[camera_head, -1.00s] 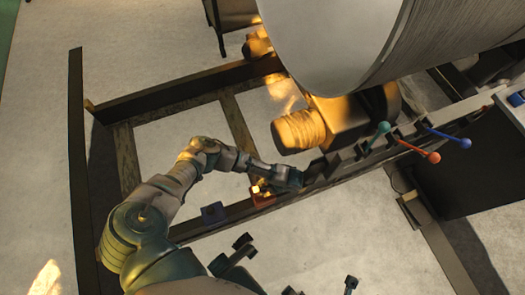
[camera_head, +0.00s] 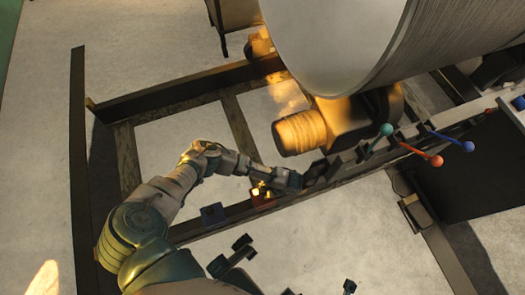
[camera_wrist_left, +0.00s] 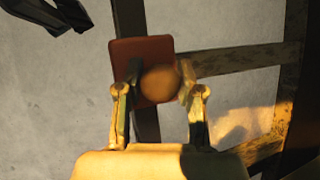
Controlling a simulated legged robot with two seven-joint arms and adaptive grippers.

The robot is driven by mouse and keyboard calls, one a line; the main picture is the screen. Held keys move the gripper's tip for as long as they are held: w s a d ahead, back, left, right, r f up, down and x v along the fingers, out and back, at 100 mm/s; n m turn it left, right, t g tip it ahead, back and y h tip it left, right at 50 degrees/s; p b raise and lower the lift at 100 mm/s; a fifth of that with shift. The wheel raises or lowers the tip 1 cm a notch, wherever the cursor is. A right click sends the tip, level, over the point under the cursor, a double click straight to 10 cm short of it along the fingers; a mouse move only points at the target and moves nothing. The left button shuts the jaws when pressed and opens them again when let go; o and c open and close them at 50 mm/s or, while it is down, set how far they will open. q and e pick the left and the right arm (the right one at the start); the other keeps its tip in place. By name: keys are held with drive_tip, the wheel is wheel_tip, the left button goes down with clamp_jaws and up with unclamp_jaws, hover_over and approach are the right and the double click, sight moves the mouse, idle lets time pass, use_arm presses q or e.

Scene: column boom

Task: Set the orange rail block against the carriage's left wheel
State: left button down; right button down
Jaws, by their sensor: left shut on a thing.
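The orange rail block (camera_head: 263,199) sits at the lower long rail, and its reddish-orange plate (camera_wrist_left: 127,51) shows in the left wrist view with a round knob (camera_wrist_left: 160,84) on it. My left gripper (camera_head: 268,189) is shut on the block, with its fingers on either side of the knob in the wrist view. A dark, rounded part (camera_head: 315,172), perhaps the carriage's left wheel, lies on the rail just right of my gripper. My gripper and the shadow hide how the block's right side stands to it.
A blue block (camera_head: 213,214) sits on the same rail to the left. A large grey drum (camera_head: 335,45) and an orange ribbed roller (camera_head: 300,132) stand above. Levers with green (camera_head: 386,129), red (camera_head: 436,160) and blue (camera_head: 468,146) knobs stick out at the right.

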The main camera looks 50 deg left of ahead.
use_arm(q)
drive_tip(key=shift+f, duration=0.55)
drive_tip(key=shift+f+b, duration=0.35)
drive_tip(key=shift+f, duration=0.05)
drive_tip(key=c, duration=0.7)
unclamp_jaws()
drive_tip(key=shift+o, duration=0.2)
drive_tip(key=v, duration=1.2)
